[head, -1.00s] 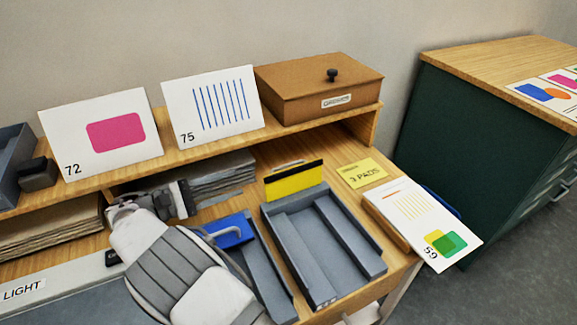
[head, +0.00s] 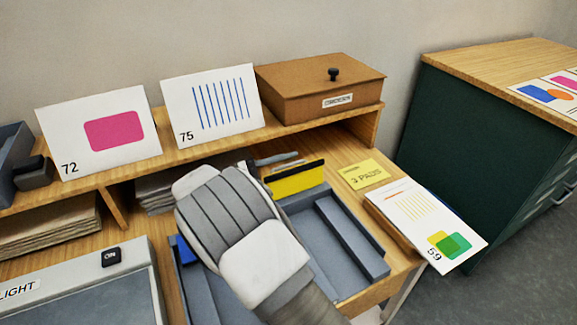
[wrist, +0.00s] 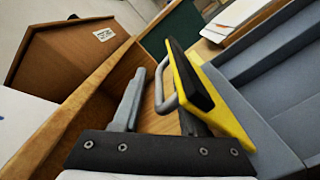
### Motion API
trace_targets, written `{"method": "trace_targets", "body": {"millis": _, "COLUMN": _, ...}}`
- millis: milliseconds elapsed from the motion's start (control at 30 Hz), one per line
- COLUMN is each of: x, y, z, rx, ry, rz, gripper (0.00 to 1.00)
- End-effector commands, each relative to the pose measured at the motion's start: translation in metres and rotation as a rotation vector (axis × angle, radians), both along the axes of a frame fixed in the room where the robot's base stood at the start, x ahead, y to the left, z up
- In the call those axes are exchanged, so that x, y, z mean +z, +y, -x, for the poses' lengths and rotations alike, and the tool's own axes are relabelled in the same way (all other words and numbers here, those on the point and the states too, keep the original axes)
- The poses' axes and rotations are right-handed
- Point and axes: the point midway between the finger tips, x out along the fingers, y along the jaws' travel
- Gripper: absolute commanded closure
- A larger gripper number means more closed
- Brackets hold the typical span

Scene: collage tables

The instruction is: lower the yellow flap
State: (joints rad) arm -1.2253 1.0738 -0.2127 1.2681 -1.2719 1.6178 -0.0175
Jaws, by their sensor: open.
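The yellow flap (head: 297,179) stands raised at the back end of a grey tray (head: 376,262), with a black strip along its top edge. In the wrist view the flap (wrist: 218,98) is close on the right, with a grey bar handle (wrist: 159,88) on its back side. My gripper (head: 262,164) is just left of and behind the flap in the head view. In the wrist view my gripper (wrist: 155,95) is open, one grey finger left of the handle. The other finger is partly hidden near the flap, so contact is unclear.
A brown lidded box (head: 318,88) and cards 72 (head: 98,130) and 75 (head: 212,104) stand on the shelf above. A yellow note (head: 366,173) and card 59 (head: 428,225) lie right of the tray. A light box (head: 85,290) is at left.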

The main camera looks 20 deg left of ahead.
Motion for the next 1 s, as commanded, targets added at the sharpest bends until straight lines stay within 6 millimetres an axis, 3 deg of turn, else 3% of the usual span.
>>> {"method": "trace_targets", "body": {"millis": 167, "x": 0.0002, "y": 0.0002, "z": 0.0001, "rx": 0.000, "ry": 0.000, "rz": 0.000, "gripper": 0.60}}
{"method": "trace_targets", "body": {"millis": 400, "x": 0.0009, "y": 0.0006, "z": 0.0001, "rx": 0.001, "ry": -0.001, "rz": 0.000, "gripper": 1.00}}
{"method": "trace_targets", "body": {"millis": 1000, "x": 0.0055, "y": 0.0022, "z": -0.0009, "rx": 0.004, "ry": -0.008, "rz": -0.005, "gripper": 1.00}}
